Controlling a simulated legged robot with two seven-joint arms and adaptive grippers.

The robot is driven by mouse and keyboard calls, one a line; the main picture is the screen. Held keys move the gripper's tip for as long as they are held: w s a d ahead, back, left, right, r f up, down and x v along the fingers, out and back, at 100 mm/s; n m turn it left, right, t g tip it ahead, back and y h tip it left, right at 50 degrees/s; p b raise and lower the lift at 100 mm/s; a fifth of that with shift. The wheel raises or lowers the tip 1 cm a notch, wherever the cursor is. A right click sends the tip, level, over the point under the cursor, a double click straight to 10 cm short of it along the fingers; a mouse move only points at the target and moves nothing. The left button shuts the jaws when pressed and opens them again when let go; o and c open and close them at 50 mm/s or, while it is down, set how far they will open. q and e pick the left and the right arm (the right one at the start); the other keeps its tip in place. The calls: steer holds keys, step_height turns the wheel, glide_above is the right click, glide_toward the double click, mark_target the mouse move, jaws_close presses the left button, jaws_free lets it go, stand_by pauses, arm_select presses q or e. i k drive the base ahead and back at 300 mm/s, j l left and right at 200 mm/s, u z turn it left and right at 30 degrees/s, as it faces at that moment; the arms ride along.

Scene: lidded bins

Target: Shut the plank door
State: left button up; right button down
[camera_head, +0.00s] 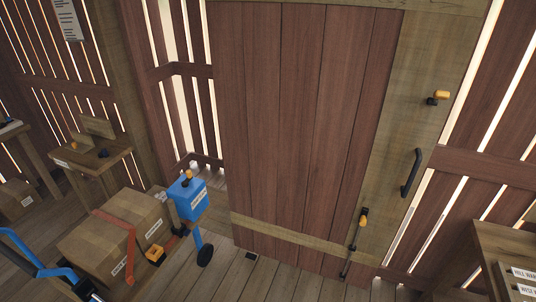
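The plank door (285,120) fills the middle of the view, with dark reddish vertical boards and a paler cross board low down. A pale board runs down its right side and carries a black pull handle (412,172). Below the handle is an orange-knobbed latch (361,220) with a thin rod running down toward the floor. Another orange knob (440,95) sits higher up. A bright strip runs along the right of the pale board; I cannot tell how far the door stands from its frame. Neither of my grippers is in view.
A blue-handled cart with a cardboard box (115,235) and a small blue box (187,198) stands at lower left. A wooden table (92,157) is behind it. A wooden shelf (505,240) with labelled items is at lower right. Bare plank floor (270,280) lies before the door.

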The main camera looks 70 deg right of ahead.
mark_target(266, 55)
steer(key=z, duration=2.6)
